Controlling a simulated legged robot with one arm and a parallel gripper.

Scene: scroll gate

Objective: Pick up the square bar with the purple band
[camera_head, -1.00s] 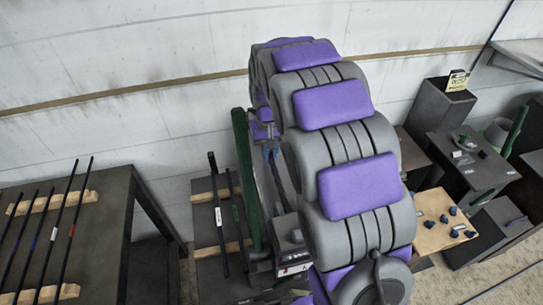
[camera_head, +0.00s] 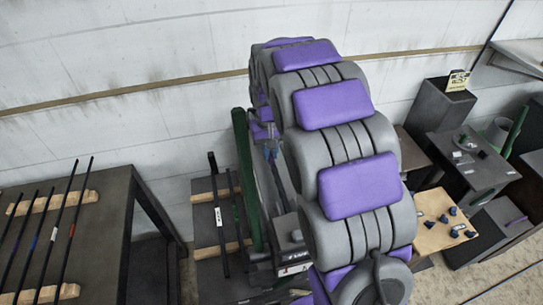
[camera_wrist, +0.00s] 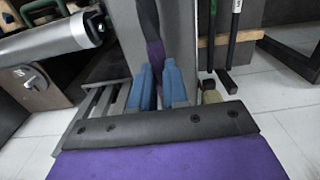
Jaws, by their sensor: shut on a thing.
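The square bar (camera_wrist: 147,14) is dark, with a purple band (camera_wrist: 154,52), and stands out between my fingers in the wrist view. My gripper (camera_wrist: 158,85) has two blue fingers, one on each side of the bar close to the purple band, and it is shut on the bar. The lower part of the bar is hidden behind the fingers and my wrist.
A long green beam (camera_head: 246,180) stands just left of my arm. A rack with dark bars on wooden rests (camera_head: 205,197) is further left. A dark table (camera_head: 113,205) holds several thin rods. Dark stands and a wooden board (camera_head: 433,232) are at the right. A pale wall runs behind.

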